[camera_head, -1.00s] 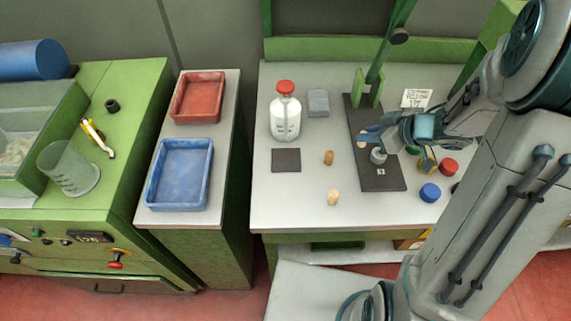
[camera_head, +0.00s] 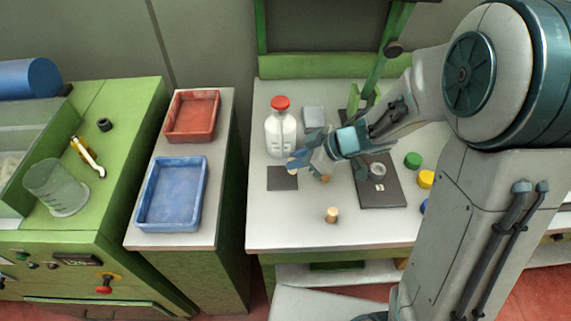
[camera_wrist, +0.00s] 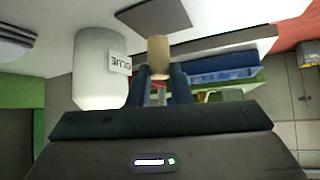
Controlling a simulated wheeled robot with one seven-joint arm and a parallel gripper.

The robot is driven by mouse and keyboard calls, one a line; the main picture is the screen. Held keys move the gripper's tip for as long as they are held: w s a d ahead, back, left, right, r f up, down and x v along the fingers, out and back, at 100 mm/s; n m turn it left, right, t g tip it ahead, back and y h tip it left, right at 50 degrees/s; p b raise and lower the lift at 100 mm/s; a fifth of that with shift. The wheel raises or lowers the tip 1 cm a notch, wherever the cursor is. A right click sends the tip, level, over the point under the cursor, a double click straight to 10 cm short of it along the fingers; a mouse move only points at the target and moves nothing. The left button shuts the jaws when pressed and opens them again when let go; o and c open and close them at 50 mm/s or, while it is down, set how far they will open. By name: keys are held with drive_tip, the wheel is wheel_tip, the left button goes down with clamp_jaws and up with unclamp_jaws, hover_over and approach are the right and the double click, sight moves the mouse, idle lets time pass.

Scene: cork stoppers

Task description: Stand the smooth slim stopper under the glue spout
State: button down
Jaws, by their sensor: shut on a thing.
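My gripper (camera_head: 297,160) is shut on a plain tan stopper (camera_wrist: 158,55), which it holds between its fingertips. In the head view the stopper shows as a small pale end near the dark square mat (camera_head: 283,180); whether it touches the mat is unclear. A tan-brown stopper (camera_head: 325,178) stands close to the right, partly near the fingers. A paler stopper (camera_head: 331,215) stands nearer the front. The white glue bottle (camera_head: 280,130) with a red cap is just behind the gripper. A dark base plate (camera_head: 381,194) with a small metal cup (camera_head: 377,169) lies to the right. I cannot make out a spout.
A grey block (camera_head: 313,116) stands behind. Green (camera_head: 413,159) and yellow (camera_head: 426,179) caps lie right of the plate, with a blue one partly hidden by my arm. Red (camera_head: 193,117) and blue (camera_head: 172,195) trays stand left. The front left of the table is clear.

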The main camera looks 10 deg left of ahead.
sight(286, 178)
drive_tip(key=shift+w+a, duration=0.2)
drive_tip(key=shift+a, duration=0.85)
drive_tip(key=f, duration=0.1)
drive_tip(key=a+f+b, duration=0.1)
drive_tip(key=f, duration=0.1)
drive_tip(key=shift+f, duration=0.25)
drive_tip(key=shift+f, duration=0.15)
drive_tip(key=c, duration=1.3)
unclamp_jaws()
drive_tip(key=shift+w, duration=0.1)
